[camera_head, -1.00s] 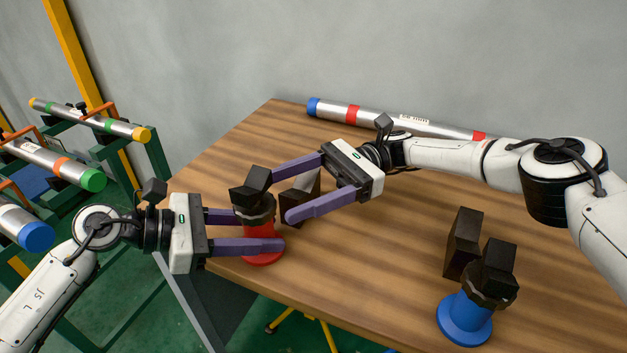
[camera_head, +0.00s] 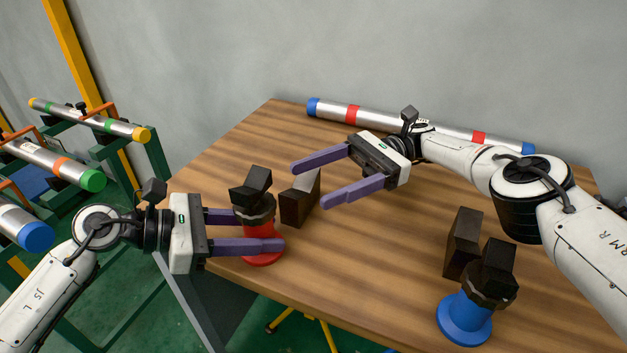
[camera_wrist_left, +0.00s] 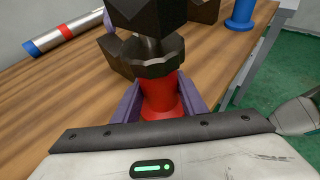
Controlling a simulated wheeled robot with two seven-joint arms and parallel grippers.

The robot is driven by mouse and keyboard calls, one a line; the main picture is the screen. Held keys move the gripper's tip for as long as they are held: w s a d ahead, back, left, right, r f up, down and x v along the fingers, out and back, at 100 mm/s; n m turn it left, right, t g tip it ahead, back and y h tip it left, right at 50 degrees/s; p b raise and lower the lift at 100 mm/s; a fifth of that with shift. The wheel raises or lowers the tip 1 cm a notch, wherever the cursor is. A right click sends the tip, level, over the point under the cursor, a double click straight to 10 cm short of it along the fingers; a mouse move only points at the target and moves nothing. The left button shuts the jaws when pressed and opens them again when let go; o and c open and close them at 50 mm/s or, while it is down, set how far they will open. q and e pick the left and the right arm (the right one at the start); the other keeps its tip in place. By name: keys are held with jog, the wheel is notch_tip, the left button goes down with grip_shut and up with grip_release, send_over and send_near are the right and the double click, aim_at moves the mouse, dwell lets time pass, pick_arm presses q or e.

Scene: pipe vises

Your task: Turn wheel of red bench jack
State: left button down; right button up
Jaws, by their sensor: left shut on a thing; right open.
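The red bench jack (camera_head: 262,250) stands at the table's left front corner, with a dark wheel collar and a black angled block on top. It also shows in the left wrist view (camera_wrist_left: 162,100), upright between purple fingers. My left gripper (camera_head: 246,230) is shut on the red jack's body, one finger on each side, below the dark collar (camera_wrist_left: 150,62). My right gripper (camera_head: 308,181) is open and empty, above the table to the right of and behind the red jack, apart from it. A dark block (camera_head: 298,203) stands just behind the red jack.
A blue bench jack (camera_head: 464,318) with a dark block (camera_head: 461,243) beside it stands at the right front. A long pipe (camera_head: 430,130) with blue ends and red bands lies along the back. Racks with pipes (camera_head: 95,120) stand left of the table. The table's middle is clear.

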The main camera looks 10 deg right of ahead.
aim_at(255, 206)
jog(key=s+a+r+t+y, duration=0.3)
jog(key=s+a+r+t, duration=0.1)
jog(key=s+t, duration=0.15)
jog(key=s+d+f+m+t+h, duration=0.2)
jog(key=d+f+m+t+h, duration=0.15)
jog(key=m+t, duration=0.3)
jog(key=shift+m+g+y, duration=0.35)
jog(key=shift+g, duration=0.15)
jog(key=x, duration=0.7)
jog(key=f+x, duration=0.1)
jog(key=x, duration=0.3)
jog(key=shift+w+a, duration=0.2)
jog(key=shift+a, duration=0.15)
jog(key=shift+c, duration=0.6)
jog(key=c, duration=1)
jog(key=shift+o, duration=0.3)
jog(key=shift+r, duration=0.1)
jog(key=shift+g, duration=0.3)
